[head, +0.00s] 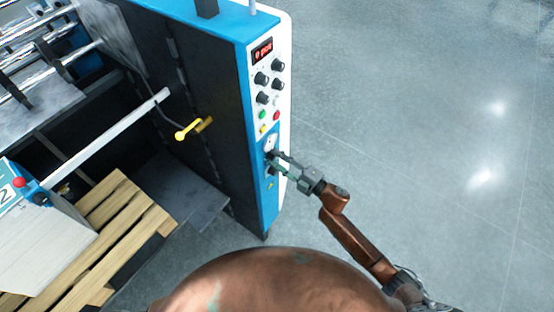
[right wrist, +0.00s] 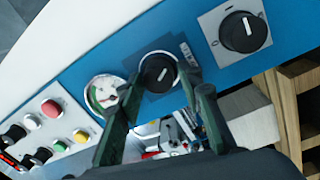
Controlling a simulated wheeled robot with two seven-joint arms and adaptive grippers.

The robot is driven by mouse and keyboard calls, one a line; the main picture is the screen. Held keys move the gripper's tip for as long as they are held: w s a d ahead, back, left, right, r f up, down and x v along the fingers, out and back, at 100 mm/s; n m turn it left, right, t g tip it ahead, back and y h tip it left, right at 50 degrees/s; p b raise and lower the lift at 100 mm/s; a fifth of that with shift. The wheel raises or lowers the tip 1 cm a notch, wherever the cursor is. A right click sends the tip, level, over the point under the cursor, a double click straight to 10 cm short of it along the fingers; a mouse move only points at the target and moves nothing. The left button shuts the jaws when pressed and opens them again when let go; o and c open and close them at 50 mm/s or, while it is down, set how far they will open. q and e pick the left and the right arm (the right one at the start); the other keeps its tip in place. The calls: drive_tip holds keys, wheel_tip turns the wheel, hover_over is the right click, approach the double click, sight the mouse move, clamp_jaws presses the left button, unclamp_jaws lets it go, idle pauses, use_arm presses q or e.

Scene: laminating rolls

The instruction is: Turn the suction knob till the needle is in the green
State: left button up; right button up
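The suction knob (right wrist: 158,72), black with a white mark, sits on the blue panel in the right wrist view. My right gripper (right wrist: 162,80) is open, with one finger on each side of the knob; I cannot tell whether they touch it. A round white gauge (right wrist: 104,93) with a green section is beside the knob; its needle is too small to read surely. In the head view, the gauge (head: 271,142) is on the machine's front post, and my right gripper (head: 275,160) is just below it, hiding the knob. My left gripper is not in view.
A larger black rotary switch (right wrist: 243,31) on a grey plate is beside the knob. Above the gauge are a red button (head: 277,115), a green button (head: 263,114), several black knobs and a red display (head: 262,50). A wooden pallet (head: 110,235) lies left; floor at right is clear.

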drive_tip(key=shift+o, duration=1)
drive_tip(key=v, duration=1.1)
drive_tip(key=shift+s+d, duration=0.25)
drive_tip(key=shift+d, duration=0.1)
drive_tip(key=shift+f, duration=0.1)
